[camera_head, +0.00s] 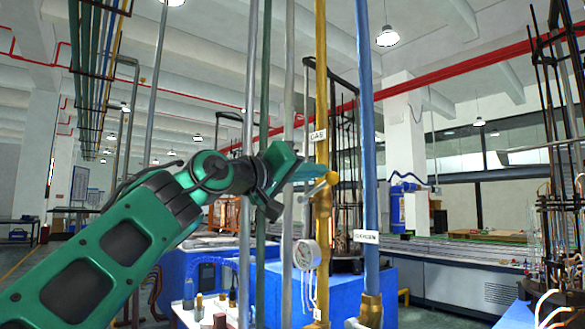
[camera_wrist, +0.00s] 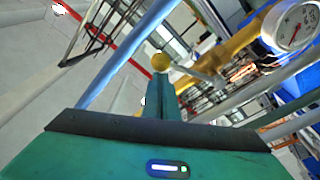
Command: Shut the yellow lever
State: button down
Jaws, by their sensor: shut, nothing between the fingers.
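The yellow lever (camera_head: 331,178) sits on the brass valve (camera_head: 322,205) of the yellow pipe (camera_head: 321,80) labelled GAS. Its rounded yellow end faces right in the head view. My gripper (camera_head: 314,172) is shut and empty, its fingertips at the lever's left, close to it. In the wrist view, the lever's round yellow end (camera_wrist: 161,62) shows just beyond the tips of my gripper (camera_wrist: 163,82). A grey stem runs right from it toward the yellow pipe (camera_wrist: 232,44). I cannot tell whether the fingers touch the lever.
A round pressure gauge (camera_head: 307,254) hangs beside the yellow pipe below the valve; it also shows in the wrist view (camera_wrist: 293,25). A blue pipe (camera_head: 365,120) with a label stands close on the right. Grey pipes (camera_head: 288,100) stand on the left, near my gripper.

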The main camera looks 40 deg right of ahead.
aim_at(319, 186)
jog(key=f+m, duration=0.1)
jog(key=s+f+m, duration=0.1)
jog(key=m, duration=0.1)
jog(key=f+m+g, duration=0.1)
jog(key=shift+s+f, duration=0.15)
jog(key=shift+s, duration=0.1)
jog(key=shift+s+f, duration=0.2)
jog(key=shift+f, duration=0.6)
jog(key=w+a+r, duration=0.2)
jog(key=a, duration=0.9)
jog(key=shift+a+r, duration=0.2)
jog(key=shift+a, duration=0.1)
